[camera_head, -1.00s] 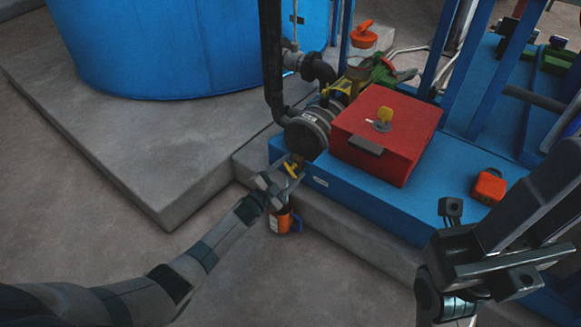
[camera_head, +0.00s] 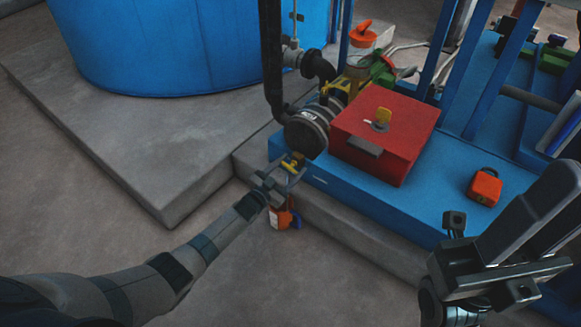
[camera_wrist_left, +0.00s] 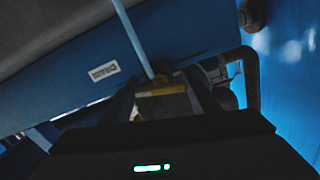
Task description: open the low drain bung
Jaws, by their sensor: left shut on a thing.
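The yellow bung handle (camera_head: 291,163) sits low at the front left end of the blue skid (camera_head: 345,190), below the dark round flange (camera_head: 308,130). My left gripper (camera_head: 285,173) is shut on it. In the left wrist view the handle shows as a yellow bar (camera_wrist_left: 166,91) between the fingers, with a thin pale rod running up from it. The bung body is mostly hidden. My right gripper (camera_head: 490,275) is at the lower right, away from the bung; its jaw opening is unclear.
An orange container (camera_head: 281,217) stands on the floor just below my left gripper. A red box (camera_head: 385,140) and an orange block (camera_head: 484,187) sit on the skid. A concrete plinth (camera_head: 150,140) lies to the left, with a blue tank (camera_head: 190,45) behind.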

